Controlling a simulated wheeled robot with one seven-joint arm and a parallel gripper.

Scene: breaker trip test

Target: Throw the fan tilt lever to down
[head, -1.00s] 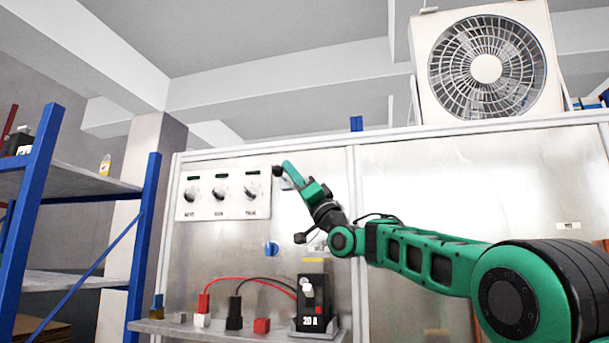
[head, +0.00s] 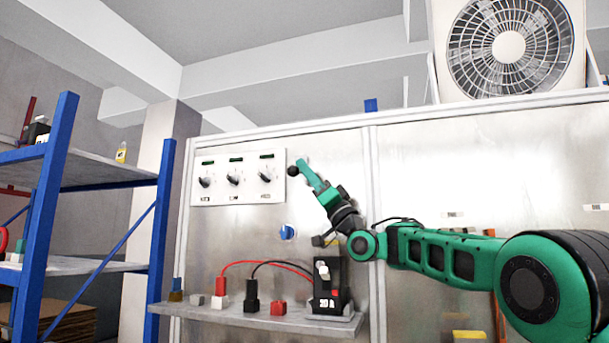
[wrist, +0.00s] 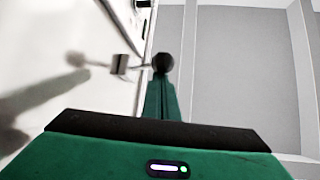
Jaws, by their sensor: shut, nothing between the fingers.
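The lever shows as a black ball knob (head: 293,171) just right of the dial plate on the metal panel. In the wrist view the same knob (wrist: 162,63) sits on a thin rod that runs out from a small metal mount on the panel. I see no label naming it as the fan tilt lever, and I cannot tell its up or down setting. My gripper (head: 303,164) is shut and empty. Its tip is right beside the knob; the wrist view shows the green fingers (wrist: 161,98) reaching to it. Whether they touch is unclear.
A white plate with three dials (head: 238,180) is left of the knob. A fan (head: 508,47) stands on top of the cabinet. Below, a shelf (head: 250,318) holds a black breaker (head: 327,287) and cabled blocks. A blue knob (head: 287,232) is on the panel. Blue racking (head: 53,200) stands left.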

